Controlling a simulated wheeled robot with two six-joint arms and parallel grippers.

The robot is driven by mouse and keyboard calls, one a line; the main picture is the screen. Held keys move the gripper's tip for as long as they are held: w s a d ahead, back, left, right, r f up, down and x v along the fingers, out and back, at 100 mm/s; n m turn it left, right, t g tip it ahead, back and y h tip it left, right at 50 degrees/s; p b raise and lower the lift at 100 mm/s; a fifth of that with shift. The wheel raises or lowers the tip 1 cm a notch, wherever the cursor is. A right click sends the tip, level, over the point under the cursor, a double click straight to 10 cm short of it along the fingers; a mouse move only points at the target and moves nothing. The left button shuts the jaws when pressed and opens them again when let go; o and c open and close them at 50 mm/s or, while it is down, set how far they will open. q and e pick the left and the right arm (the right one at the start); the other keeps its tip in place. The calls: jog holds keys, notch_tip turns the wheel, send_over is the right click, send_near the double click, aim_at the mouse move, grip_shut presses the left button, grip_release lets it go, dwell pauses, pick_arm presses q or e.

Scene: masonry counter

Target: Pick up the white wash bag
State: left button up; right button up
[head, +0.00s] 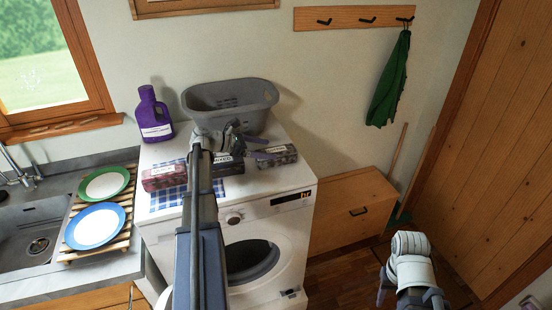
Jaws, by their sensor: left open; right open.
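No plainly white bag shows on the washing machine (292,190). Three block-shaped bundles with pale labels lie on its top: a reddish one (164,177) at the left, a dark one (230,168) in the middle and a grey-dark one (276,156) at the right. I cannot tell which, if any, is the white wash bag. My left gripper (248,142) is open above the middle and right bundles, with its arm partly hiding the middle one. I cannot tell if it touches either. My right gripper (411,299) is open and empty at the lower right, over the floor.
A grey basket (228,98) and a purple bottle (152,115) stand at the back of the machine. A blue checked cloth (168,198) lies at its front left. Plates sit on a slatted rack (128,200) by the sink. A wooden cabinet (350,205) stands to the right.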

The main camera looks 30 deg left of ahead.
aim_at(277, 150)
pick_arm(q)
jog(key=x, duration=0.2)
jog(key=b+x, duration=0.1)
jog(key=x, duration=0.1)
jog(key=shift+w+a+f, duration=0.1)
jog(key=shift+a+f, duration=0.15)
jog(key=shift+w+d, duration=0.15)
jog(key=c, duration=1.4)
jog(key=shift+r, duration=0.15)
notch_tip(277, 150, up, 10)
jog(key=p, duration=0.9)
jog(key=shift+p, duration=0.3)
